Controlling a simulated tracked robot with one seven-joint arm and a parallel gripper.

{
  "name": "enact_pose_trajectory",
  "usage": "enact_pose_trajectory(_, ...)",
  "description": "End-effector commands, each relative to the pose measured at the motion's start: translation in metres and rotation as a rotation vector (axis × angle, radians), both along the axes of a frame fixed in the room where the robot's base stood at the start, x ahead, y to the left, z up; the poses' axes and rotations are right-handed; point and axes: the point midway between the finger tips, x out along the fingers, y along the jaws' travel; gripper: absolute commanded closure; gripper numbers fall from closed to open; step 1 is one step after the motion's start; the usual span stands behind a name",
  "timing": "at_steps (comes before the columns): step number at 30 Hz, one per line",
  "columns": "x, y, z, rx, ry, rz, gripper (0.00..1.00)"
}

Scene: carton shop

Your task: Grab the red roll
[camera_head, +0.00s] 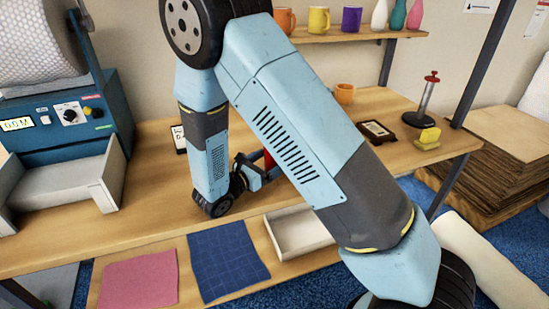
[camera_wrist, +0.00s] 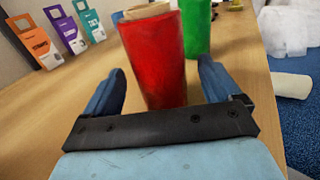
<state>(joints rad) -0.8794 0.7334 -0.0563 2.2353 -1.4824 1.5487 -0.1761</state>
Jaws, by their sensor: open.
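The red roll (camera_wrist: 156,58) stands upright on the wooden table in the wrist view, with a pale core showing at its top. My gripper (camera_wrist: 163,85) is open, with one blue finger to the left of the roll and one to the right. The roll's lower part lies between or just beyond the fingertips, and I see no finger touching it. In the head view only a small red part of the roll (camera_head: 269,160) shows beside my gripper (camera_head: 255,172); my arm hides the rest.
A green roll (camera_wrist: 195,27) stands close behind the red one, to the right. Several coloured cards (camera_wrist: 65,30) stand at the left. A blue machine (camera_head: 65,120) with an open drawer is on the table's left.

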Motion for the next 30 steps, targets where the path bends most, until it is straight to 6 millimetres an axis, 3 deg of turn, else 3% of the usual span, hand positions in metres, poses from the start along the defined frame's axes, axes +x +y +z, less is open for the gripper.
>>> enact_pose_trajectory(9,0.027,-0.029,0.000,0.000,0.000,-0.003,0.09)
enact_pose_trajectory(16,0.029,-0.031,0.000,0.001,0.001,-0.001,0.09)
enact_pose_trajectory(30,0.029,-0.031,0.000,0.001,0.001,-0.002,0.53)
